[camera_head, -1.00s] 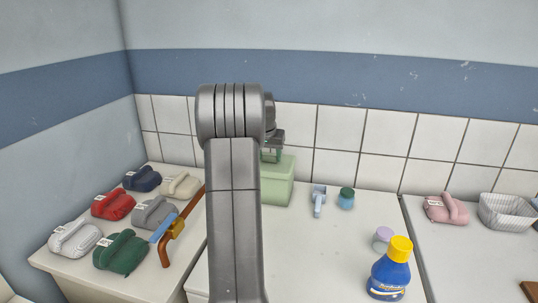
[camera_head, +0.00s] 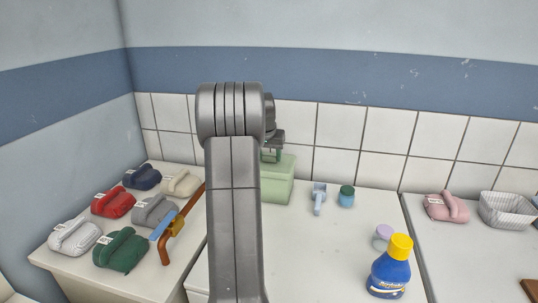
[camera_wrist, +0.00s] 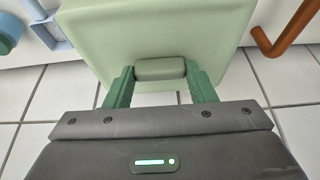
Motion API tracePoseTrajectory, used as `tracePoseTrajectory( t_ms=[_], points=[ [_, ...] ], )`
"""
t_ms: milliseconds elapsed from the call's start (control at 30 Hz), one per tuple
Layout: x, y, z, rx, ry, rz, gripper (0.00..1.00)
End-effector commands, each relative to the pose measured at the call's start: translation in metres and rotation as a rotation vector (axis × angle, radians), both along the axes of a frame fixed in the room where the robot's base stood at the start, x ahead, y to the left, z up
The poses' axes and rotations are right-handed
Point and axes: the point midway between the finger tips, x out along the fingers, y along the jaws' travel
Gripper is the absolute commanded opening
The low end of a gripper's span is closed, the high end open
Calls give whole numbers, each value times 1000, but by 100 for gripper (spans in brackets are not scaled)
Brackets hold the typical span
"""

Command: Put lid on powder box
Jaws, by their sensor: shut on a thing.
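The light green powder box (camera_head: 277,187) stands on the white worktop near the tiled wall, partly hidden behind my arm in the head view. Its light green lid (camera_wrist: 150,28) fills the top of the wrist view and has a grey-green block handle (camera_wrist: 160,69). The lid is at the top of the box; I cannot tell if it is fully seated. My gripper (camera_wrist: 161,75) has its two green fingers on either side of the handle and is shut on it. In the head view my gripper (camera_head: 272,150) shows just above the box.
A blue scoop (camera_head: 318,198) and a teal-lidded jar (camera_head: 347,196) stand right of the box. A lilac-topped item (camera_head: 383,237) and a blue bottle (camera_head: 389,275) are nearer. The worktop's middle is clear.

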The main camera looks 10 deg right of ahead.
Motion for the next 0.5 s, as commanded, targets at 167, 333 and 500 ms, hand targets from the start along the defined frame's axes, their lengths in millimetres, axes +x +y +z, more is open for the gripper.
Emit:
tracePoseTrajectory(
  t_ms=[167, 333, 500],
  points=[
    [0, 0, -1, 0, 0, 0, 28],
    [0, 0, -4, 0, 0, 0, 28],
    [0, 0, -7, 0, 0, 0, 28]
  ],
)
